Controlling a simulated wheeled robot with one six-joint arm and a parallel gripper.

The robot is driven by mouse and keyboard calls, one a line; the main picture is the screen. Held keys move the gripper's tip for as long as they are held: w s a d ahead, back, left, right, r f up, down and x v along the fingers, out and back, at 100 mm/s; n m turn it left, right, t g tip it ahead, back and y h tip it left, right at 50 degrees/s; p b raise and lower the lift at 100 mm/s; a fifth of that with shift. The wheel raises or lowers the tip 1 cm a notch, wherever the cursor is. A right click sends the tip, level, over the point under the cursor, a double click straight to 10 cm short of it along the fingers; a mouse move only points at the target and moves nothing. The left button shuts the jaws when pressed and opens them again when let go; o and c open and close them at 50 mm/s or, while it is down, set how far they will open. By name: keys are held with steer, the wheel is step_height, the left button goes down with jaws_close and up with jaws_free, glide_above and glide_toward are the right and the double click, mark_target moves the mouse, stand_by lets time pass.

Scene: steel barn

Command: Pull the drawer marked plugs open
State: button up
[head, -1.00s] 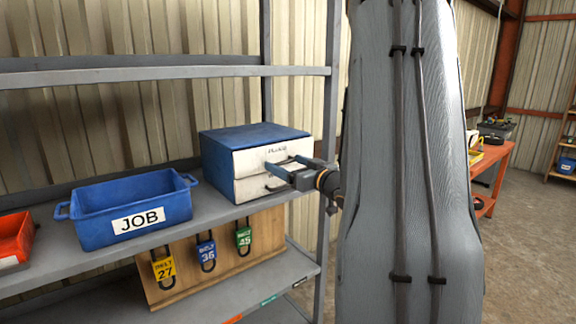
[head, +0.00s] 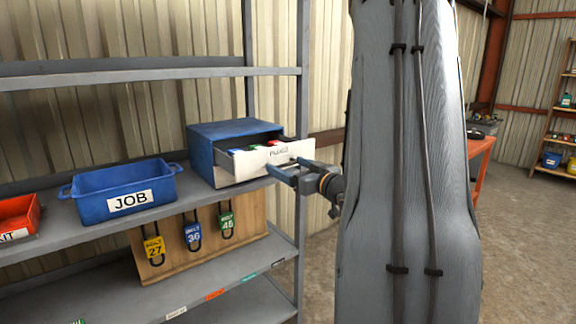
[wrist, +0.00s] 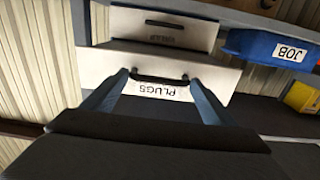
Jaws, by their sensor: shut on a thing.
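The drawer marked PLUGS (head: 250,165) is the top one of a small blue cabinet (head: 214,155) on the shelf. It stands well out from the cabinet, and several coloured items show inside it. In the wrist view its white front (wrist: 213,75) and upside-down PLUGS label show in front of me. My gripper (head: 286,167) is shut on its black handle (wrist: 158,79), with one finger at each side in the wrist view. The lower drawer (wrist: 165,36) looks shut in the wrist view; its label is too blurred to read.
A blue JOB bin (head: 125,190) stands left of the cabinet, with an orange bin (head: 16,216) at the far left. Numbered padlocks hang on a wooden board (head: 175,250) below. A shelf post (head: 302,120) rises near the cabinet. Floor is open at right.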

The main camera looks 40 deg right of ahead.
steer(key=o, duration=1.3)
steer(key=shift+c, duration=0.2)
steer(key=s+b, duration=0.1)
steer(key=s, duration=0.7)
steer(key=shift+b, duration=0.3)
steer(key=shift+w, duration=0.1)
